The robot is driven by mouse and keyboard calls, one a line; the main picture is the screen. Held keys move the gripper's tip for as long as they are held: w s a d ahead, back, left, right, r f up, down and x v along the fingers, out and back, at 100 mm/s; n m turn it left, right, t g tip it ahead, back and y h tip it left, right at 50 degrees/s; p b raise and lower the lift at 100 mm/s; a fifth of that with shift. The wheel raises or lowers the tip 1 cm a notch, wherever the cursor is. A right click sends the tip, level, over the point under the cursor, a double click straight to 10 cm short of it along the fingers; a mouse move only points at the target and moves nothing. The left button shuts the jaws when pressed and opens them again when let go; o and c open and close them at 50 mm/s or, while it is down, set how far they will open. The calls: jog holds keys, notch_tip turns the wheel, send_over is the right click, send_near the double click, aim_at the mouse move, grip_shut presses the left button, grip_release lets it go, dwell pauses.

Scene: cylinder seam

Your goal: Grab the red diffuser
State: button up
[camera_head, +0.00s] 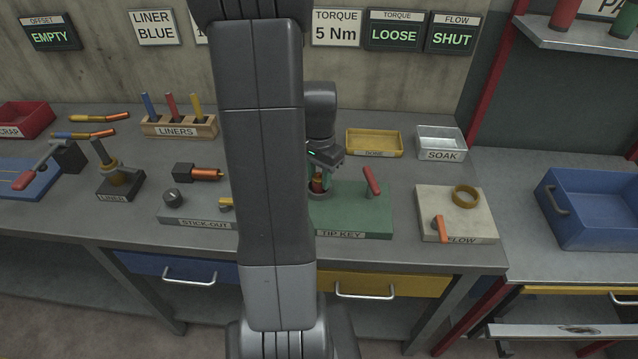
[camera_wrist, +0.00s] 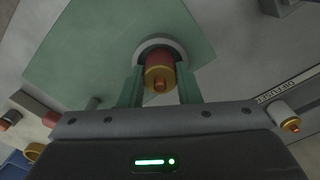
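The red diffuser (camera_wrist: 157,62) shows in the wrist view as a short red cylinder with a brass ring and a small copper tip. It stands in a round grey socket on the green plate (camera_wrist: 98,48). My gripper (camera_wrist: 160,80) has one finger on each side of it, very close to its sides. I cannot tell whether the fingers touch it. In the head view the diffuser (camera_head: 318,183) is a small reddish part below my gripper (camera_head: 322,174), on the green block labelled TIP KEY (camera_head: 372,222). My arm hides the block's left part.
A red-handled key (camera_head: 371,181) stands upright on the TIP KEY block's right. The FLOW block (camera_head: 455,215) is to its right, with the yellow tray (camera_head: 375,143) and SOAK tray (camera_head: 441,144) behind. The STICK-OUT block (camera_head: 198,214) and LINERS rack (camera_head: 180,129) are to the left.

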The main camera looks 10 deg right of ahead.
jog(key=c, duration=0.4)
